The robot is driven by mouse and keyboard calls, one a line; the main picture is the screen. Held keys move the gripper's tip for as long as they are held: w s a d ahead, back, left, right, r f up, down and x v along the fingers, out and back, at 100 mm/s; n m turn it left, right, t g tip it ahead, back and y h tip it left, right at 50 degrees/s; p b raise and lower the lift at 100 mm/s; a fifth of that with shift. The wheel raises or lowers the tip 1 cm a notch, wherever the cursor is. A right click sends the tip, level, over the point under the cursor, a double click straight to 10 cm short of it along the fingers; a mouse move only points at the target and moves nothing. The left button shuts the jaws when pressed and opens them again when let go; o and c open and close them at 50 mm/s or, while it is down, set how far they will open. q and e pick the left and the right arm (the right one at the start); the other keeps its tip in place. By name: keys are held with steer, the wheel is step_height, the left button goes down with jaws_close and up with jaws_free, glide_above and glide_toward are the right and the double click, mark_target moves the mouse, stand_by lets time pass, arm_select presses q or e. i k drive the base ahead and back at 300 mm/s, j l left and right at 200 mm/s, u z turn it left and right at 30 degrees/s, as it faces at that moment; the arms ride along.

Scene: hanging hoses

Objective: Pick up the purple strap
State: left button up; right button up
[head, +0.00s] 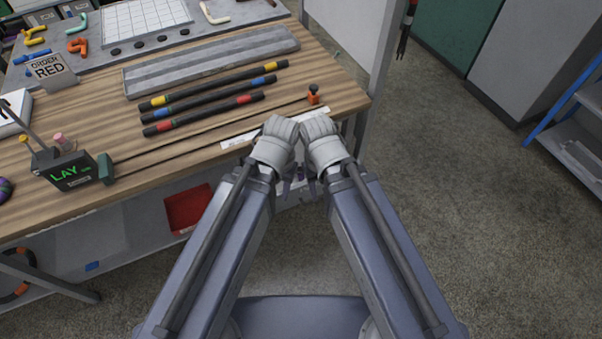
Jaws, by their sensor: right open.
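A small purple rolled item (5,189) lies on the wooden bench at the far left, cut off by the picture's edge. It may be the purple strap, but too little of it shows to be sure. My two arms reach forward side by side, with their wrists close together at the bench's front right corner. My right gripper (307,184) hangs below its wrist, open and empty, beside the bench edge. My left gripper (289,182) is mostly hidden beneath its wrist, and its jaws cannot be made out. Both are far to the right of the purple item.
The bench (210,172) holds black rods with coloured bands (205,105), a grey tray (215,62), a "LAY" box (65,168), a thin rod and an "ORDER RED" sign (48,70). A red bin (190,207) sits on the lower shelf. Floor to the right is clear.

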mark_target(300, 174)
steer(key=i+l+u, duration=0.15)
steer(key=l+u, duration=0.3)
steer(key=l, duration=0.8)
steer(key=l+u, duration=0.45)
steer(key=l, duration=0.85)
